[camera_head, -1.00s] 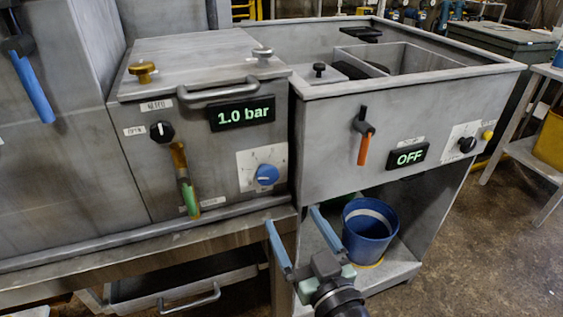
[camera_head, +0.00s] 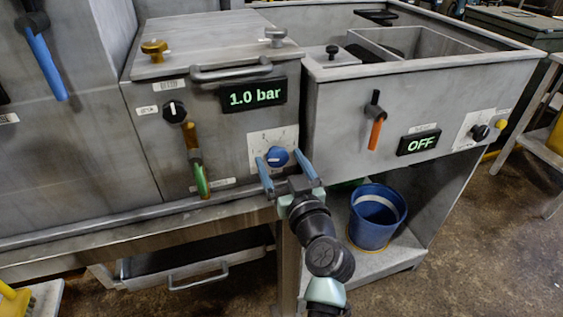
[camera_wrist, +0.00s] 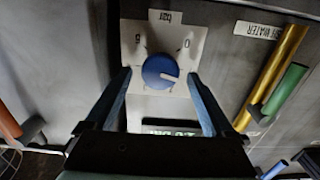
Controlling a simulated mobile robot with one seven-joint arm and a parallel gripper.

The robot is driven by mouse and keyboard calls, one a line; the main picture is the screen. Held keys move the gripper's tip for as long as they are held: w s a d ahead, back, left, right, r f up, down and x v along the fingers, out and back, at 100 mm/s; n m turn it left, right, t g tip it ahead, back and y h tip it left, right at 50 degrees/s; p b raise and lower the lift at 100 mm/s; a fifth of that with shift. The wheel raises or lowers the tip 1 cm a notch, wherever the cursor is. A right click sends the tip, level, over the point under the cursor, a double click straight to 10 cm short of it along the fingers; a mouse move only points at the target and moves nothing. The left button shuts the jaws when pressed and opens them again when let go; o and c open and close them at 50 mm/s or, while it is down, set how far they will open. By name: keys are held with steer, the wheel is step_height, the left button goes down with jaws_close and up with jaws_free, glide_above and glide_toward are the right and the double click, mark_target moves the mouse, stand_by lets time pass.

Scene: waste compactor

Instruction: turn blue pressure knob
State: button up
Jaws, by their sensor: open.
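The blue pressure knob (camera_head: 277,157) sits on a pale dial plate on the front of the metal unit, below a display (camera_head: 252,96) reading 1.0 bar. In the wrist view the knob (camera_wrist: 160,71) has a white pointer line and a scale plate (camera_wrist: 192,33) marked 0 and 5. My gripper (camera_head: 283,168) is open, its two blue fingers just in front of the knob. In the wrist view the fingers (camera_wrist: 160,77) appear on either side of the knob. Whether they touch it I cannot tell.
A green-handled valve (camera_head: 201,180) and a black knob (camera_head: 174,111) are left of the blue knob. An orange-handled lever (camera_head: 376,132) and an OFF display (camera_head: 419,142) are to the right. A blue bucket (camera_head: 376,217) stands on the shelf below.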

steer(key=c, duration=1.3)
steer(key=shift+c, duration=0.2)
steer(key=shift+m, duration=0.3)
steer(key=m, duration=0.3)
steer(key=shift+d, duration=0.1)
steer(key=m, duration=0.5)
steer(key=shift+d+f, duration=0.1)
steer(key=m+p, duration=0.1)
steer(key=m, duration=0.3)
steer(key=shift+m, duration=0.3)
steer(key=shift+f+m+p, duration=0.2)
steer(key=shift+m+p, duration=0.75)
steer(key=shift+m, duration=1.25)
